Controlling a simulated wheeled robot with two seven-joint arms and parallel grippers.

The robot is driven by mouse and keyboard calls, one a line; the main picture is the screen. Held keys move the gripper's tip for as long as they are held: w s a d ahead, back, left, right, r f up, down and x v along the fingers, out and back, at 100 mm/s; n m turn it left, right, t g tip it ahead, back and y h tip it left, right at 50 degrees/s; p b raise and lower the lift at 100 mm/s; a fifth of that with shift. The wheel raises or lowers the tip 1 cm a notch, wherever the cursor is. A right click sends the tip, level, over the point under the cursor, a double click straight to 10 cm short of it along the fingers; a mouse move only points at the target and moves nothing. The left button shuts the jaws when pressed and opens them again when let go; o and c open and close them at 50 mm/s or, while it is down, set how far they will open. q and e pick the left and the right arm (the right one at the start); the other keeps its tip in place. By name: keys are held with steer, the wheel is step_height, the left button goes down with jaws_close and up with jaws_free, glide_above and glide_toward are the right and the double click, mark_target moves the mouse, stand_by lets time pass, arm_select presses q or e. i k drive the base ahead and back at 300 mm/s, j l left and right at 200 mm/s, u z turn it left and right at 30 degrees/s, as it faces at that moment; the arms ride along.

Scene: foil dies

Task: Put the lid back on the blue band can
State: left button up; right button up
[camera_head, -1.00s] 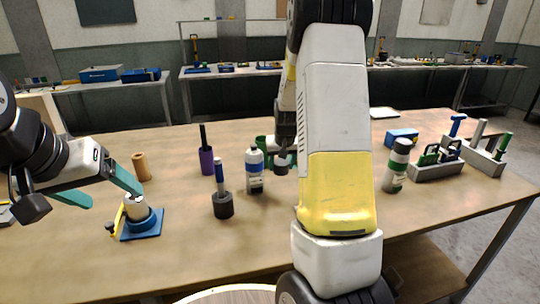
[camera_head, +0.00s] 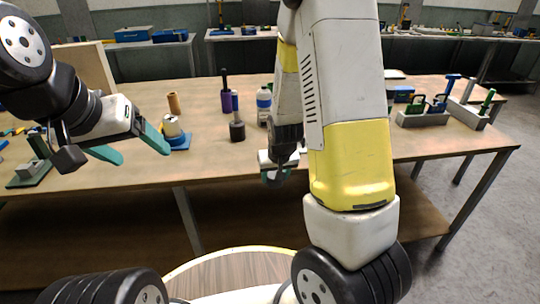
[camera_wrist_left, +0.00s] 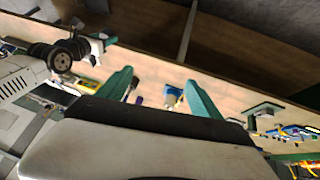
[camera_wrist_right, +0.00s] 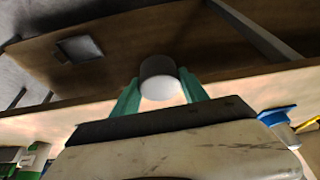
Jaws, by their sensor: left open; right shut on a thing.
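The can with the blue band (camera_head: 264,103) stands upright on the table, partly hidden by my right arm in the head view. My right gripper (camera_head: 274,176) is in front of the table's front edge, nearer to me than the can. It is shut on a short dark grey cylinder with a pale end face, seen between the green fingers in the right wrist view (camera_wrist_right: 160,74); it looks like a lid. My left gripper (camera_head: 131,148) is open and empty near the table's front left; its spread fingers also show in the left wrist view (camera_wrist_left: 160,78).
A blue-based fixture with a pale cylinder (camera_head: 173,129) stands right of my left gripper. Grey racks (camera_head: 424,117) are at the right.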

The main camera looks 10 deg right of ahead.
mark_target(263, 97)
steer(key=l+u, duration=0.15)
steer(key=l, duration=0.3)
steer(key=k+l+u, duration=0.2)
steer(key=l, duration=0.2)
steer(key=l+u, duration=0.15)
steer(key=l, duration=0.3)
steer(key=k+l+u, duration=0.15)
steer(key=l, duration=0.25)
steer(key=l+u, duration=0.2)
steer(key=l, duration=0.2)
steer(key=k+l+u, duration=0.15)
steer(key=l, duration=0.2)
steer(key=k, duration=0.05)
